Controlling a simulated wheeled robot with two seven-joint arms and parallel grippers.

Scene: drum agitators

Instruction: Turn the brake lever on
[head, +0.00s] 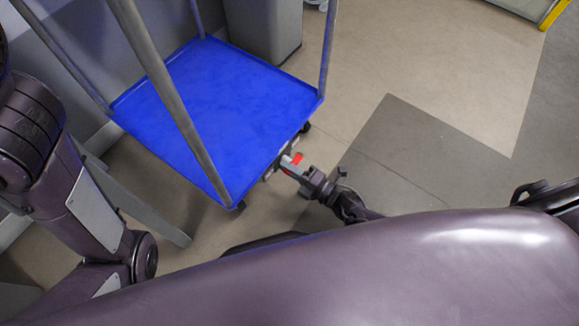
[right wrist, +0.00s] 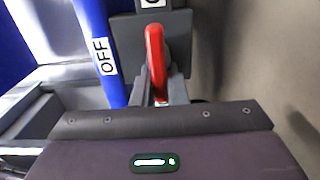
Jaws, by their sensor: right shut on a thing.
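The brake lever (right wrist: 155,50) is a red handle on a dark grey plate (right wrist: 180,35). In the right wrist view it lies between the fingers of my right gripper (right wrist: 158,92), which is shut on it. A label reading OFF (right wrist: 105,57) is on the blue tube left of the lever. Another label above the plate is cut off. My left arm is at the left; its gripper is out of frame.
The cart has a blue deck and grey upright posts (head: 165,85). A grey bin (head: 268,30) stands behind it, and a grey wall is at the left. The floor (head: 430,100) to the right of the cart is clear. A yellow-edged object (head: 552,14) is at the far right.

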